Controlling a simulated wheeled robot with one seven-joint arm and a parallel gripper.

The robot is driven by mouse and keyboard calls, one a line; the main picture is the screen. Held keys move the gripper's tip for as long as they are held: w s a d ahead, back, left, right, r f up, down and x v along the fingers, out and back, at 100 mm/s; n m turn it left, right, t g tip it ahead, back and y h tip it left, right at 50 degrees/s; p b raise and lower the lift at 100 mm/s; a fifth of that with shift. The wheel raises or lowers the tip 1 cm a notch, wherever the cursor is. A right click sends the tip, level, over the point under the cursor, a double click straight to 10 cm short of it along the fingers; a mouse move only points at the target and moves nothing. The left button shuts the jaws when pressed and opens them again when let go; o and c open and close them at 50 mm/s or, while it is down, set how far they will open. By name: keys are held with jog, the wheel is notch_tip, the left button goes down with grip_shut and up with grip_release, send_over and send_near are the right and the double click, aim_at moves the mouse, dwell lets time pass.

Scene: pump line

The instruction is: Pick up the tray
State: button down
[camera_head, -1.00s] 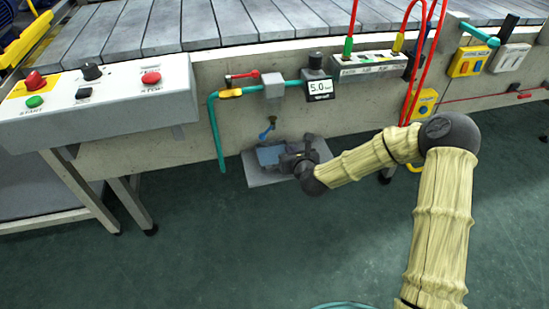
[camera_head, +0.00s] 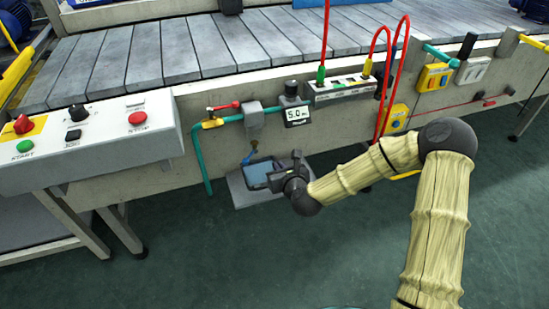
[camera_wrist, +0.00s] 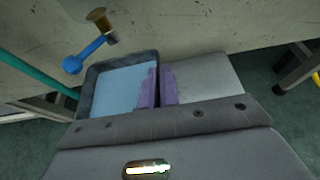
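The tray (camera_head: 257,188) is a small dark grey rectangular pan with a pale blue inside, perhaps liquid. It shows in the head view in front of the line's side panel, and in the wrist view (camera_wrist: 88,92) left of centre. My gripper (camera_head: 277,179) is at the tray's right side. In the wrist view, its two purple fingers (camera_wrist: 159,87) are close together, one inside and one outside the tray's right wall, pinching it. The tray appears raised above the grey plate. The finger tips are partly hidden in the head view.
A grey plate (camera_head: 243,197) lies beneath the tray. A blue-handled drain tap (camera_wrist: 92,48) with a brass end sits close above the tray's far edge. A teal pipe (camera_head: 201,165) hangs to the left. Green floor (camera_head: 215,265) in front is clear.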

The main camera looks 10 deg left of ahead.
jog(key=s+d+p, duration=0.8)
jog(key=s+p, duration=0.4)
jog(key=s, duration=0.1)
dwell(0.6)
jog(key=w+d+f+m+t+h, duration=0.1)
jog(key=w+d+m+h, duration=0.2)
jog(key=w+d, duration=0.4)
jog(key=w+d+f+m+t+h, duration=0.1)
jog(key=w+d+m+h, duration=0.2)
jog(key=w+d, duration=0.5)
jog(key=d+h, duration=0.1)
jog(key=d, duration=0.3)
jog(key=shift+w+d+f, duration=0.15)
jog(key=shift+d+f, duration=0.05)
jog(key=shift+d, duration=0.15)
jog(key=shift+w+a, duration=0.1)
jog(key=shift+a, duration=0.05)
